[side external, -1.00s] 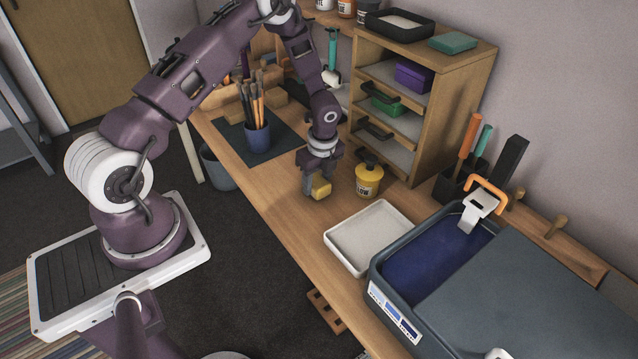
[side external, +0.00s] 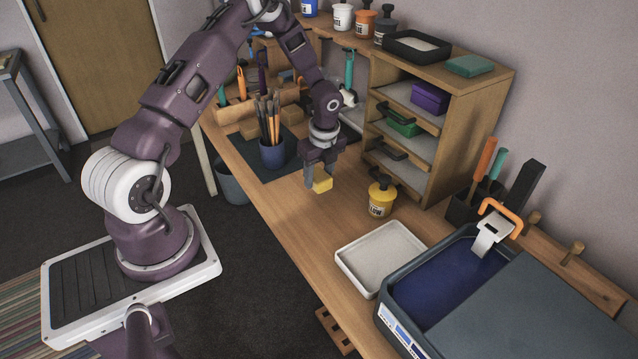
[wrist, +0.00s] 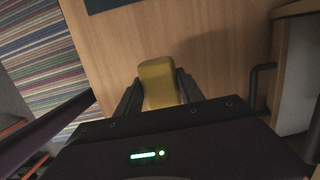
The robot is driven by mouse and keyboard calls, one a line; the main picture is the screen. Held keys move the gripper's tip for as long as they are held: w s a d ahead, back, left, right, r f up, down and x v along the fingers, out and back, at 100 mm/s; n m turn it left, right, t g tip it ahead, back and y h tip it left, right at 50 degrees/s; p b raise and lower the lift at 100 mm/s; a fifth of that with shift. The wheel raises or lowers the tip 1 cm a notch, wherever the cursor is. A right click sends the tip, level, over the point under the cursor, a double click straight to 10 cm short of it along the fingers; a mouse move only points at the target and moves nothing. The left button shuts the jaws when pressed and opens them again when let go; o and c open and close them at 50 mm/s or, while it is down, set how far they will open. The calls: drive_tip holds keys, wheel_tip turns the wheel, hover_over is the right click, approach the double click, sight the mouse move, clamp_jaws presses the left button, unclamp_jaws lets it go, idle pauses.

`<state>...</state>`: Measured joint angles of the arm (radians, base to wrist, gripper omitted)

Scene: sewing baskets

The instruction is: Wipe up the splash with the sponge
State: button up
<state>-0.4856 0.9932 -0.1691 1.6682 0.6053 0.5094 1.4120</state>
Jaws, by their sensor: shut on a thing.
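My gripper (side external: 316,181) is shut on a yellow sponge (side external: 323,185) over the wooden worktop, left of the yellow pot. In the wrist view the sponge (wrist: 158,82) sits between the two dark fingers, with bare wood beyond it. I cannot tell for sure whether the sponge touches the worktop or hangs just above it. I can make out no splash in either view; it may be hidden beneath the sponge and gripper or too faint to see.
A yellow pot (side external: 381,199) stands right of my gripper, with a white tray (side external: 345,256) nearer. A brush cup (side external: 272,154) on a dark mat stands to the left. A wooden shelf unit (side external: 453,135) rises behind. Bare worktop (side external: 306,218) lies in front.

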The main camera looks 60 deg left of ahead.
drive_tip(key=shift+r, duration=1.8)
